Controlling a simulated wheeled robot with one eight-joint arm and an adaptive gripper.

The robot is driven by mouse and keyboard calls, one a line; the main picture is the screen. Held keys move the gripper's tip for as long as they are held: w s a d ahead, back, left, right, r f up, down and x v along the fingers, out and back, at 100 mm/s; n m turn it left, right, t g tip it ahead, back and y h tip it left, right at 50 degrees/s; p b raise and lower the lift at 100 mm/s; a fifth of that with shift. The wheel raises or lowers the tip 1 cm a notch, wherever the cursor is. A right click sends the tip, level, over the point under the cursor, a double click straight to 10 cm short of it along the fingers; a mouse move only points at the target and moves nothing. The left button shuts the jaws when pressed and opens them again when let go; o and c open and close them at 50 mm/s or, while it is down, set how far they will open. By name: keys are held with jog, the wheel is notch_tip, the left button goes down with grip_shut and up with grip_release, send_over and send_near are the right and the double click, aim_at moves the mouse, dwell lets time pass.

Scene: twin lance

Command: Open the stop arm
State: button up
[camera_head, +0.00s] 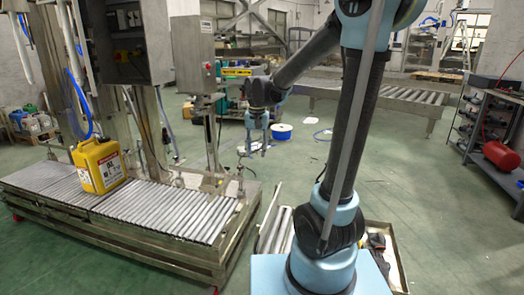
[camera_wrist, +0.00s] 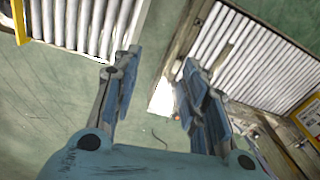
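My gripper (camera_head: 254,153) hangs in the air to the right of the roller conveyor's far right end, fingers pointing down. In the wrist view my gripper (camera_wrist: 160,68) is open, with nothing between its two blue fingers. I cannot surely pick out the stop arm. A small metal fitting (camera_head: 240,180) stands upright at the conveyor's right end, left of and apart from my gripper. In the wrist view a thin bar (camera_wrist: 222,56) lies across the rollers at the right, beyond the fingers; I cannot tell if it is the stop arm.
A yellow canister (camera_head: 100,165) stands on the roller conveyor (camera_head: 165,210). A control box on a post (camera_head: 193,55) rises behind the conveyor. Another roller conveyor (camera_head: 400,96) is at the back, and a shelf with a red tank (camera_head: 500,156) is at right. Green floor (camera_head: 440,200) is free between.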

jog(key=shift+s+d+r, duration=0.2)
jog(key=shift+s+d, duration=0.75)
jog(key=shift+d, duration=0.15)
